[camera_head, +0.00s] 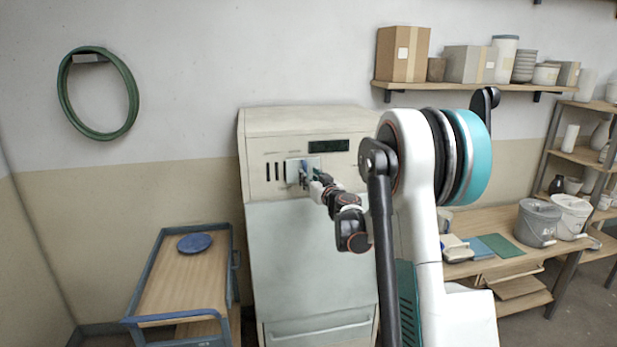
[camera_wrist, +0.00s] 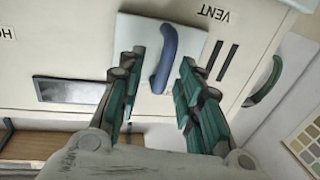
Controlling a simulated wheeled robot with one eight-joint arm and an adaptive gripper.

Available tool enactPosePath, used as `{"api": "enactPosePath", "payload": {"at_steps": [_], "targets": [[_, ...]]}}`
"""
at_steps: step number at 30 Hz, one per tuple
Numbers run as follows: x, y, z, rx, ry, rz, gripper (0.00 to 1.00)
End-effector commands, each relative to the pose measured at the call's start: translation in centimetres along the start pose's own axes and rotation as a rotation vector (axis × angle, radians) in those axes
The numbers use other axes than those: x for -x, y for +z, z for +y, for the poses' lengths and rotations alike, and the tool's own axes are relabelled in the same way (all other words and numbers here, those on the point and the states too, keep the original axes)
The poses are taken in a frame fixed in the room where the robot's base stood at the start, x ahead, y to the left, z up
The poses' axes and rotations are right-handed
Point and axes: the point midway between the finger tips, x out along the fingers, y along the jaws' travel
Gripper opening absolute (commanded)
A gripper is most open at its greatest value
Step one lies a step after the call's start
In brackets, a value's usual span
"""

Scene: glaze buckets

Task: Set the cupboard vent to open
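The cream cupboard (camera_head: 255,130) stands against the wall in the head view. On its upper front is a pale plate with a blue lever (camera_wrist: 167,58), a curved handle. A VENT label (camera_wrist: 217,14) and two dark slots (camera_wrist: 221,62) show beside the plate in the wrist view. My gripper (camera_wrist: 158,78) is open, with its green-padded fingers on either side of the lever; a gap shows on both sides, and I cannot tell whether anything touches. In the head view my gripper (camera_head: 308,177) is at the plate and partly hides the lever.
A dark display (camera_head: 328,146) sits on the cupboard at the upper right. A blue-framed trolley (camera_head: 160,260) with a blue disc stands at the left. A green hose ring (camera_head: 98,93) hangs on the wall. A workbench (camera_head: 480,262) with buckets stands at the right.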

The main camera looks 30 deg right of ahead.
Motion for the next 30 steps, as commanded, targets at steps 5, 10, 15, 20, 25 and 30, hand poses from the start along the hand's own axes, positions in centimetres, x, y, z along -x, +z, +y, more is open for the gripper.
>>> {"api": "enactPosePath", "payload": {"at_steps": [5,10,15,20,25,30], "targets": [[3.8,0.0,0.1,0.0,0.001,0.0,0.33],[7.1,0.0,0.1,0.0,0.002,0.0,0.33],[9.2,0.0,0.1,0.0,0.002,0.0,0.33],[10.0,0.0,0.1,0.0,0.001,0.0,0.33],[10.1,0.0,0.1,0.0,0.001,0.0,0.33],[10.0,0.0,0.1,0.0,0.001,0.0,0.33]]}}
